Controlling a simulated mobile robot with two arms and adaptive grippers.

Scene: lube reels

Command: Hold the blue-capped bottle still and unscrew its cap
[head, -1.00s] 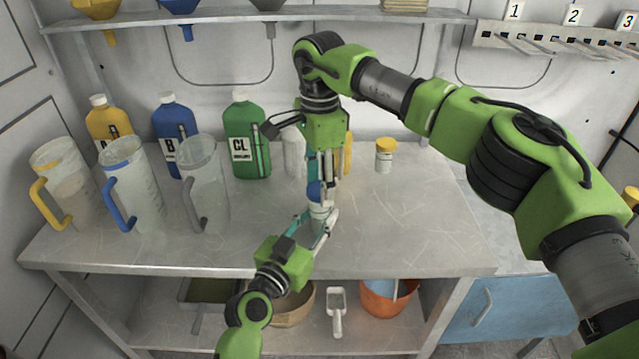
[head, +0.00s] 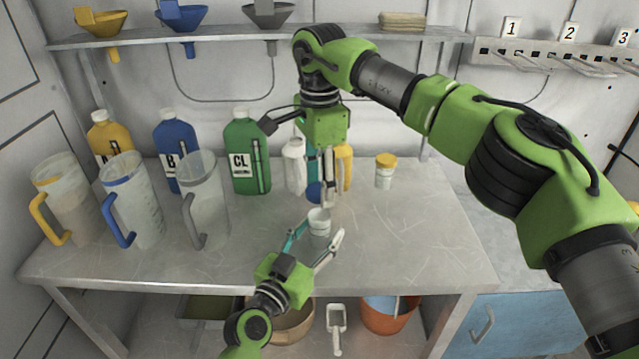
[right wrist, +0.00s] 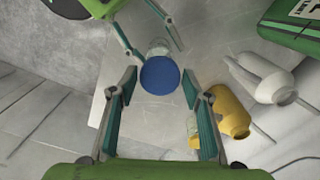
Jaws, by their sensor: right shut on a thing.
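The blue cap (head: 314,192) sits between the fingers of my right gripper (head: 322,192), which is shut on it. In the right wrist view the cap (right wrist: 160,76) shows as a round blue disc between the fingertips. The small clear-white bottle (head: 319,223) stands upright on the table below the cap, and its pale top shows. The cap appears raised off it. My left gripper (head: 318,232) is low in front of the bottle, its fingers spread on either side. The right finger stands apart from the bottle; whether the left one touches cannot be told.
Three jugs, with yellow (head: 65,198), blue (head: 130,200) and grey (head: 203,200) handles, stand left. Behind are yellow, blue and green (head: 245,152) bottles. A white bottle (head: 294,165) and a yellow-lidded jar (head: 385,171) stand near my right gripper. The right tabletop is clear.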

